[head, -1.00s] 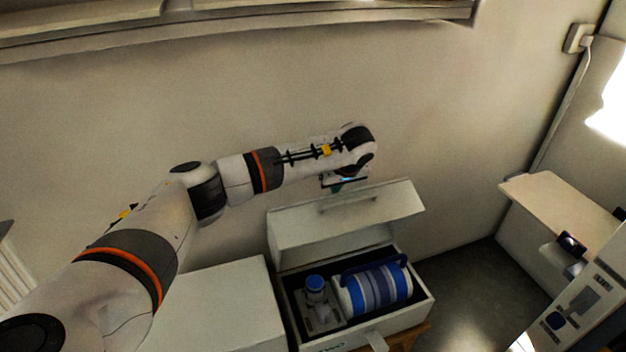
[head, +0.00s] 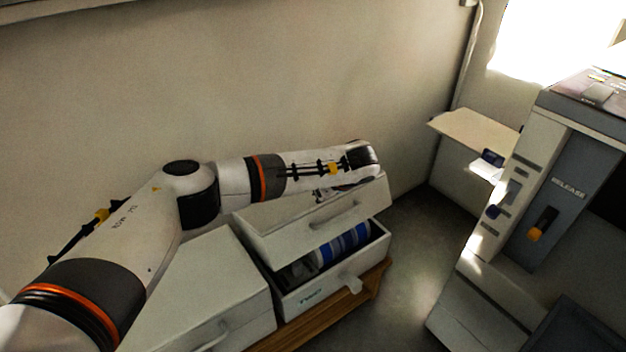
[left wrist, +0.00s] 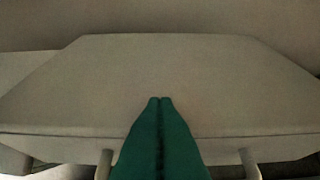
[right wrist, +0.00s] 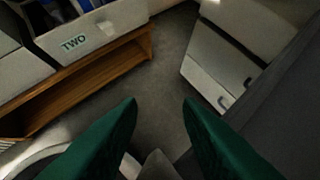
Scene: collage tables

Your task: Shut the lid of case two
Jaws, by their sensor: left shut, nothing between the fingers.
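Case two (head: 312,295) is a pale box marked "TWO"; its label also shows in the right wrist view (right wrist: 75,43). Its lid (head: 290,232) is partly lowered, tilted over the case, with a gap at the front. A blue striped cylinder (head: 345,243) and a grey item lie inside, partly covered. My left arm reaches over the lid in the head view, where its fingers are hidden. In the left wrist view my left gripper (left wrist: 160,100) is shut and empty against or just above the lid's top (left wrist: 160,65). My right gripper (right wrist: 160,102) is open and empty above the floor.
A second pale case (head: 205,290), closed, stands left of case two. Both are on a wooden stand (head: 345,302). A grey machine marked "RELEASE" (head: 560,200) stands at the right, with a small shelf (head: 470,128) behind it. Clear floor (head: 405,245) lies between.

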